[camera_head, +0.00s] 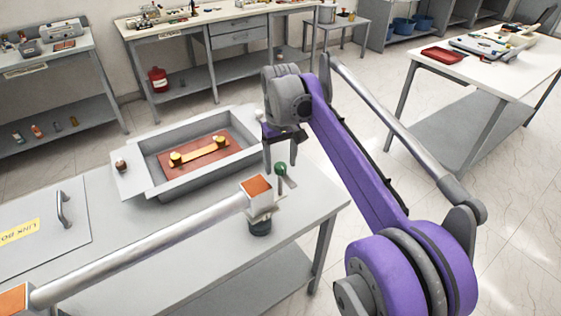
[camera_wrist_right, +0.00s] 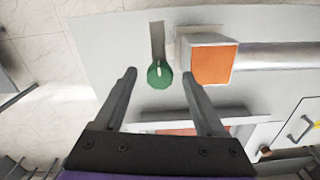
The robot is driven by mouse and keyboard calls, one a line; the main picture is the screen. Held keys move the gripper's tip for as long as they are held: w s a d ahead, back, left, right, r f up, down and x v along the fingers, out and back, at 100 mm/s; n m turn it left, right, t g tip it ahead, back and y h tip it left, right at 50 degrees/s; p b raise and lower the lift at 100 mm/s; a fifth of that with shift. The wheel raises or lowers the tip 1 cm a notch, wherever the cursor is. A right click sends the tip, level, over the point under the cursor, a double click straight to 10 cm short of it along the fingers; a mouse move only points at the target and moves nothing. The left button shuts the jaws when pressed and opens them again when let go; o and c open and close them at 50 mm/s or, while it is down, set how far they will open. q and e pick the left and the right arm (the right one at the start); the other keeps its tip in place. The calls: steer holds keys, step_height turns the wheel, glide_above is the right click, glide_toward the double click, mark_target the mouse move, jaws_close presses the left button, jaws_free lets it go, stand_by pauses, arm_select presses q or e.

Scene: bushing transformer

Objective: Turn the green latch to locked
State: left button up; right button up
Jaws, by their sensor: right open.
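The green latch (camera_head: 281,168) is a small green knob at the right end of the grey bench, beside an orange-topped block. In the right wrist view the green latch (camera_wrist_right: 160,76) shows as a round knob with a grey strip running up from it. My right gripper (camera_head: 280,155) is above the latch, pointing down. In the wrist view its two fingers (camera_wrist_right: 159,73) are spread, one on each side of the knob, with gaps on both sides. I cannot tell whether the fingertips are down at knob height. My left gripper is not in view.
A silver tube (camera_head: 145,248) runs across the bench to the orange-topped block (camera_head: 258,189), close to the latch. A grey tray (camera_head: 201,183) with a red-brown board stands behind it. A lid with a handle (camera_head: 65,209) lies at left.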

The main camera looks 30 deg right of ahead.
jaws_close()
stand_by(0.3)
